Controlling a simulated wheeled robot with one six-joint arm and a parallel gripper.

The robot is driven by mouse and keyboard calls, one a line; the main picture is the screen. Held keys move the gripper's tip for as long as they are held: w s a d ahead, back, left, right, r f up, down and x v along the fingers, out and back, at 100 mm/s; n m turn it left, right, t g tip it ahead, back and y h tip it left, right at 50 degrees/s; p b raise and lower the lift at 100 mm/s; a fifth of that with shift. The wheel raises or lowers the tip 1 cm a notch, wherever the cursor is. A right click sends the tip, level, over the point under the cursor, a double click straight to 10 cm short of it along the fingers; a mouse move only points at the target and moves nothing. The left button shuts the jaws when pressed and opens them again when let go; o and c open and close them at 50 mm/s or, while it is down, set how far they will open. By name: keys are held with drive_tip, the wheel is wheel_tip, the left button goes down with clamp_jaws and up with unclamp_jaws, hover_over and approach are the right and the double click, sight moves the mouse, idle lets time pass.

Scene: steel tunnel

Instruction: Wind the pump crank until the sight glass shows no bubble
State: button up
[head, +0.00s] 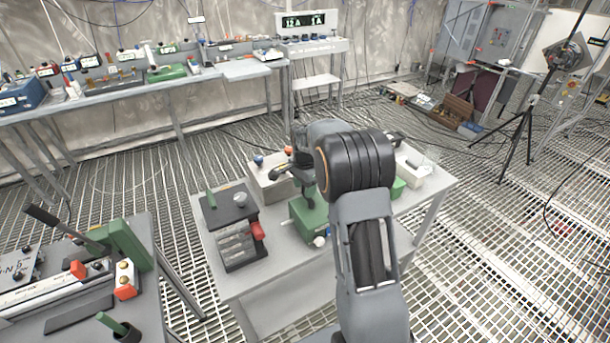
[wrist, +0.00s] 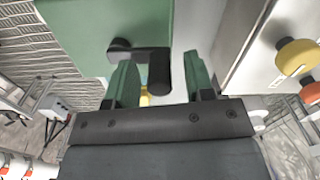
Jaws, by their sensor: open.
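A green housing (wrist: 85,22), which looks like the pump, fills the upper left of the wrist view. A black crank (wrist: 138,52) sticks out of it, with a round hub at the left and a rounded grip at the right. My gripper (wrist: 160,70) is open, its green fingers on either side of the crank's grip, with a visible gap at the right finger. I cannot tell whether the left finger touches the crank. In the head view the green housing (head: 308,221) stands on the middle table, partly hidden by my arm. I cannot make out a sight glass or bubble.
A pale box (wrist: 252,40) with yellow and orange knobs is close on the right in the wrist view. A dark-topped block (head: 232,226) with a red part stands on the table (head: 275,280), left of the housing. Another crowded bench (head: 75,318) is at front left.

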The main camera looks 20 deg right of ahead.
wheel_tip(320, 180, up, 13)
drive_tip(key=shift+r, duration=0.2)
idle(0.3)
